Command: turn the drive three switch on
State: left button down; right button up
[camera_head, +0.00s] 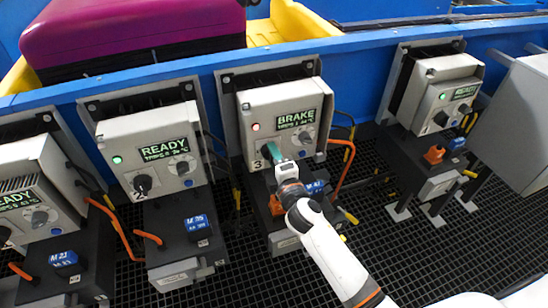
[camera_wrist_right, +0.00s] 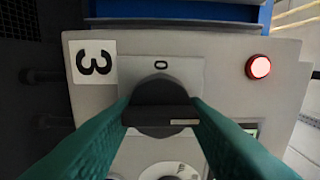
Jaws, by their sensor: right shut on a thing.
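The drive three box (camera_head: 248,115) is in the middle of the head view, with a lit red lamp (camera_head: 255,127) and a display (camera_head: 296,118) reading BRAKE. My right gripper (camera_head: 271,152) reaches its lower front and mostly hides its switch there. In the right wrist view, the black switch (camera_wrist_right: 160,108) sits between the teal fingers of my right gripper (camera_wrist_right: 160,117), which are shut on it. The switch bar lies across that picture, with a pale mark near its right end. A 0 label (camera_wrist_right: 161,65) is above it and a 3 label (camera_wrist_right: 93,61) at upper left. My left gripper is out of view.
Another READY box (camera_head: 35,175) is at far left. Orange levers and blue blocks stand below. A blue conveyor rail (camera_head: 365,42) runs behind, above a grated floor.

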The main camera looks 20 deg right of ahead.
dwell(0.6)
jog(key=o, duration=1)
jog(key=s, duration=0.8)
jog(key=s+b, duration=0.1)
jog(key=s, duration=0.3)
jog(key=shift+d, duration=0.25)
